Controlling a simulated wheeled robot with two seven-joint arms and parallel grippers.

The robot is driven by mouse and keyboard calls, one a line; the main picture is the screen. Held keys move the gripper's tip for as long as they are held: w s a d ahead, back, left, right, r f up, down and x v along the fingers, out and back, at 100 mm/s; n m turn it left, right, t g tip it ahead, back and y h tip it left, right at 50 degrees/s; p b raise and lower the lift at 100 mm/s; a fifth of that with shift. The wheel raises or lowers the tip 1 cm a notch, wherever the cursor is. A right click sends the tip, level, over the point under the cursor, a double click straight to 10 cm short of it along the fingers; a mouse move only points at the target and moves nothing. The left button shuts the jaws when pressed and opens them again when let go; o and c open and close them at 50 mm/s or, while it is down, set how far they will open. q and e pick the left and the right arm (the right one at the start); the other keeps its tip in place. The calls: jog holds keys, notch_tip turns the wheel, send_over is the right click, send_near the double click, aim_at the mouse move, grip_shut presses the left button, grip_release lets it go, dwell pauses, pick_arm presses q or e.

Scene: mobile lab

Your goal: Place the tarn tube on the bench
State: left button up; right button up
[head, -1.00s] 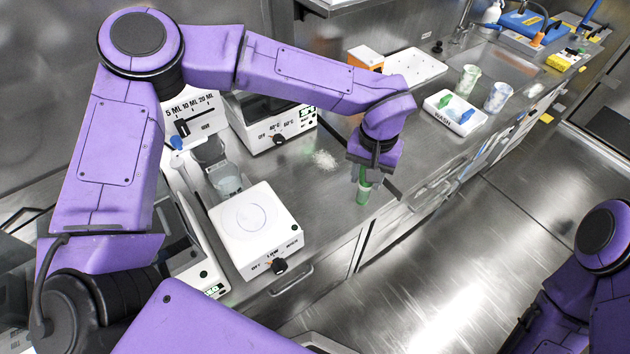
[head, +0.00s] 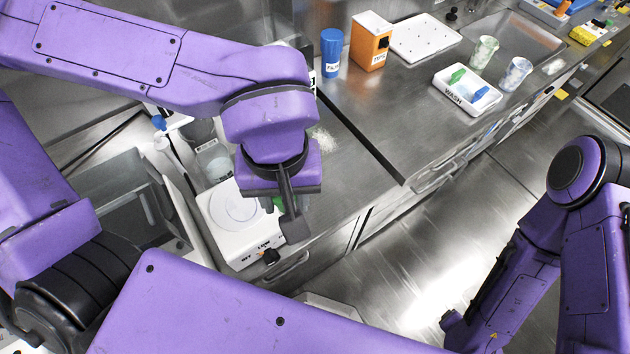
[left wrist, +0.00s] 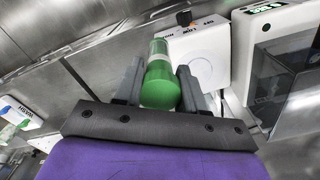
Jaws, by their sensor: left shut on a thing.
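My left gripper (head: 290,218) is shut on a tube with a green end. In the wrist view, the green tube (left wrist: 160,80) sits between the two fingers (left wrist: 160,88). In the head view only a sliver of the green tube (head: 279,203) shows behind the fingers. I cannot read a name on it. In the head view, the gripper overlaps the right side of a white hotplate (head: 232,208). Whether the tube touches anything below is hidden. The steel bench (head: 345,185) extends to the right of the gripper. My right arm is at the right, its fingertips not visible.
White powder (head: 322,140) lies on the bench behind the gripper. A blue canister (head: 332,55), orange box (head: 371,45), white tray (head: 425,38) and WASH tray (head: 442,83) stand farther back. Cups (head: 484,52) stand near the sink. Bench right of the hotplate is clear.

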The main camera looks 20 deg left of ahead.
pick_arm(q)
jog(key=p, duration=0.2)
jog(key=w+r+p, duration=0.1)
jog(key=p, duration=0.1)
jog(key=shift+w+d+p, duration=0.15)
jog(key=shift+w+p, duration=0.1)
jog(key=shift+p, duration=0.05)
jog(key=w+f, duration=0.1)
jog(key=w, duration=0.1)
jog(key=w+f, duration=0.2)
jog(key=w, duration=0.1)
jog(key=w+f, duration=0.2)
jog(key=shift+w+f+p, duration=0.1)
jog(key=shift+w+p, duration=0.2)
jog(key=shift+p, duration=0.1)
jog(key=w+f, duration=0.1)
jog(key=f, duration=0.1)
jog(key=w+f, duration=0.2)
jog(key=shift+w+f, duration=0.1)
jog(key=shift+w, duration=0.15)
jog(key=shift+w+f, duration=0.15)
jog(key=shift+f, duration=0.1)
jog(key=f, duration=0.4)
jog(key=shift+w, duration=0.35)
jog(key=shift+p, duration=0.3)
jog(key=o, duration=1.1)
jog(key=shift+f, duration=0.1)
